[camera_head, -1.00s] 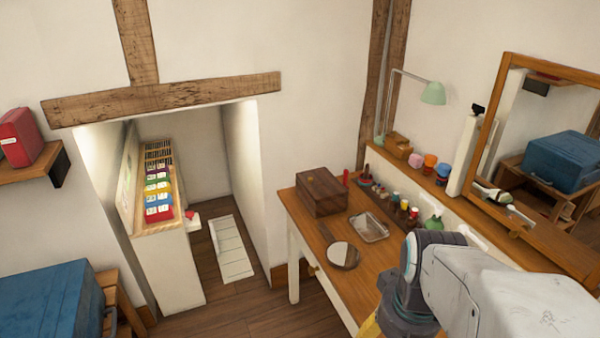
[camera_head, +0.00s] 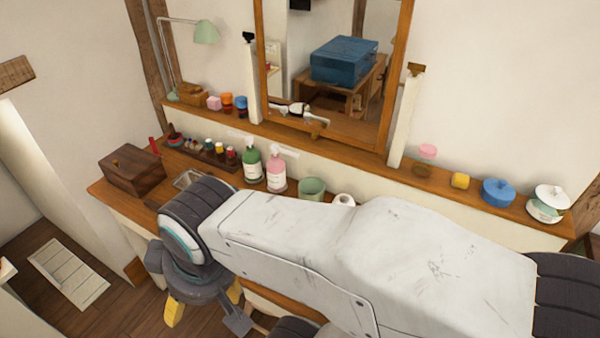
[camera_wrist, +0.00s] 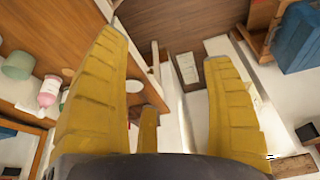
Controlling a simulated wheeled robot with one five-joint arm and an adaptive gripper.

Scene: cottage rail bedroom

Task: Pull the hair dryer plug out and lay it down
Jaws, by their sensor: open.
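I cannot make out the hair dryer or its plug in either view. White plates (camera_head: 284,150) are on the low wall behind the bottles; they may be sockets, but they are too small to tell. A white round item (camera_head: 343,199) on the dressing table (camera_head: 118,205) is mostly hidden by my arm. My gripper (camera_head: 205,308) hangs at the table's front, partly hidden. In the wrist view my gripper (camera_wrist: 168,60) has its yellow fingers spread wide with nothing between them, above the floor beside the table.
A green bottle (camera_head: 252,167), a pink bottle (camera_head: 276,175) and a green cup (camera_head: 312,187) stand along the table's back. A wooden box (camera_head: 132,172) is at its left end. The shelf above holds a mirror (camera_head: 335,130) and several jars.

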